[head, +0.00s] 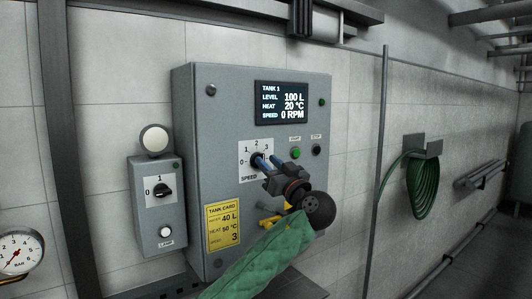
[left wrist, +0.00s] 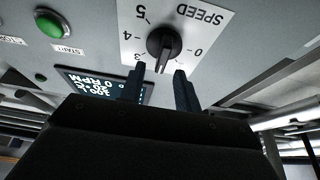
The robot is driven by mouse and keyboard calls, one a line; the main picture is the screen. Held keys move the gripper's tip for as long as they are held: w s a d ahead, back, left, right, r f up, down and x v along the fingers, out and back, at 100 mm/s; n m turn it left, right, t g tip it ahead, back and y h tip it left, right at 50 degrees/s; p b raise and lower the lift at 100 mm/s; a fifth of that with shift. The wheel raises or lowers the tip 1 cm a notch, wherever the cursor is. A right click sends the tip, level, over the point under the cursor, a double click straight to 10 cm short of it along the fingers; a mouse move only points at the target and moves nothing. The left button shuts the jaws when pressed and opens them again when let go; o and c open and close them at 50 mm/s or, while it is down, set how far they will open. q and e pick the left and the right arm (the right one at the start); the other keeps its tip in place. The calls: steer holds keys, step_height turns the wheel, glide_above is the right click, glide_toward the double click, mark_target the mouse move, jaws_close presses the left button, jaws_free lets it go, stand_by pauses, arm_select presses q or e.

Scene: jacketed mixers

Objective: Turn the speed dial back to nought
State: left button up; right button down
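The speed dial (head: 257,160) is a black knob on a white scale plate on the grey control box (head: 225,110). In the left wrist view the dial (left wrist: 163,45) appears upside down, its bar handle pointing down the picture, away from the 0 and roughly towards 2; the exact mark is hidden. My left gripper (head: 266,163) is in front of the dial. Its two fingers (left wrist: 160,80) are apart, one to each side of the handle's end, with gaps visible; I cannot tell whether they touch. The display (head: 281,103) reads speed 0 RPM. My right gripper is not in view.
A green start button (head: 295,153) and a black button (head: 316,150) sit right of the dial. A yellow tank card (head: 223,228) is below. A lamp switch box (head: 157,205) is at left. A vertical pipe (head: 379,160) and a green hose (head: 422,185) are at right.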

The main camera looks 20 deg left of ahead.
arm_select(q)
steer(key=shift+p+x, duration=0.4)
steer(key=shift+x, duration=0.5)
jaws_close()
